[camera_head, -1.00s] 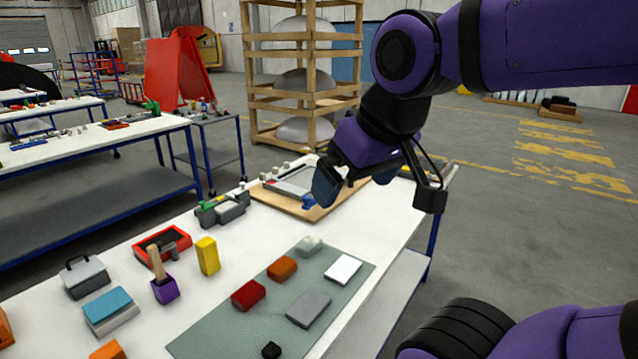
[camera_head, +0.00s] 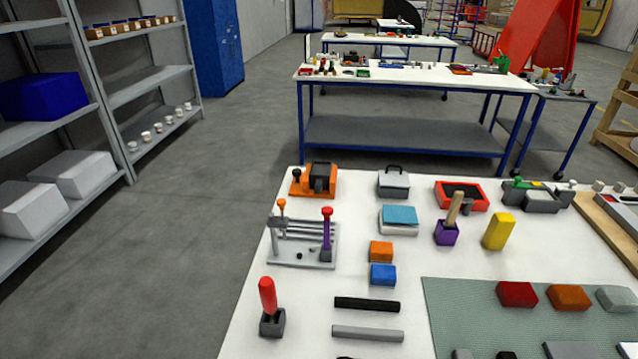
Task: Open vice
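A grey metal device with a green part on top (camera_head: 538,195) looks like the vice. It stands at the back right of the white table (camera_head: 290,290). An orange device with a dark block and a black knob (camera_head: 316,180) stands at the table's back left; I cannot tell if it is a vice too. Whether the grey device's jaws are open or shut is too small to tell. My gripper and arm are not in view.
A red-handled tool (camera_head: 268,308), a grey frame with rods (camera_head: 304,242), a purple holder (camera_head: 446,234), a yellow block (camera_head: 498,231) and a green mat (camera_head: 455,310) with blocks occupy the table. Grey shelves (camera_head: 130,85) stand at left. The floor (camera_head: 190,235) between is clear.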

